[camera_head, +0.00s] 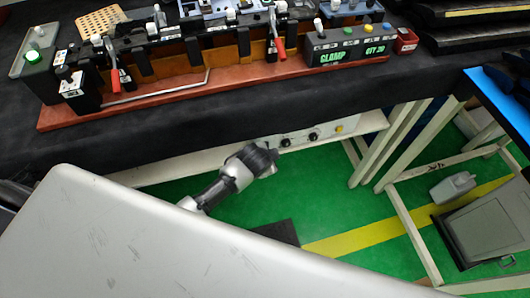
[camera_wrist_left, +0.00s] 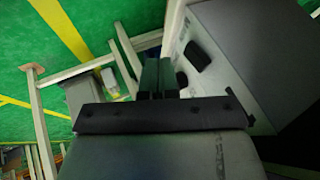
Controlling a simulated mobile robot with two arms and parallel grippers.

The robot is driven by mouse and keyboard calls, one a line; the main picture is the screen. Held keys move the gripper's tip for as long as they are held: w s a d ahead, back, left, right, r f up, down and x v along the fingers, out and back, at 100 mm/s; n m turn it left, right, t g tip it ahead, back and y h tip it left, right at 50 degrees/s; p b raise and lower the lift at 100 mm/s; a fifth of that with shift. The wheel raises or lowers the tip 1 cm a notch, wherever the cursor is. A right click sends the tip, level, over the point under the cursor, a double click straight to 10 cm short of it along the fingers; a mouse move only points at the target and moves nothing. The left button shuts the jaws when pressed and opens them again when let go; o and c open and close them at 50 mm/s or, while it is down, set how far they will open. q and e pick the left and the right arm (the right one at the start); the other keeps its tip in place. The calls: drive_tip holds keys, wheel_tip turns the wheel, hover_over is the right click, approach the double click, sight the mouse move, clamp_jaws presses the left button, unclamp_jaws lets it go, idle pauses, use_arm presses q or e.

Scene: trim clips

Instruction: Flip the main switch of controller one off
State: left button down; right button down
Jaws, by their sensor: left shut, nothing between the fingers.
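My left gripper (camera_head: 272,155) is just left of and below the knobs. In the left wrist view my left gripper (camera_wrist_left: 160,77) is shut and empty, its dark fingers beside the light panel face (camera_wrist_left: 215,72) with black knobs (camera_wrist_left: 197,55). Contact with a knob cannot be told. The main switch cannot be made out. My right gripper is not in view.
On the table stand a red-based clip fixture (camera_head: 150,107), a box marked CLAMP (camera_head: 346,47) and a small red bin (camera_head: 405,42). Pale frame legs (camera_head: 400,145) rise right of the panel. A grey case (camera_head: 490,225) sits at lower right. Green floor lies below.

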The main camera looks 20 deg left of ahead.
use_arm(q)
drive_tip(key=shift+w+a+f, duration=0.1)
drive_tip(key=shift+w+a, duration=0.7)
drive_tip(key=shift+w, duration=0.25)
drive_tip(key=shift+w+a+f+t, duration=0.1)
drive_tip(key=shift+w+t, duration=0.05)
drive_tip(key=shift+t, duration=0.15)
drive_tip(key=shift+r+p, duration=0.85)
drive_tip(key=shift+r, duration=0.05)
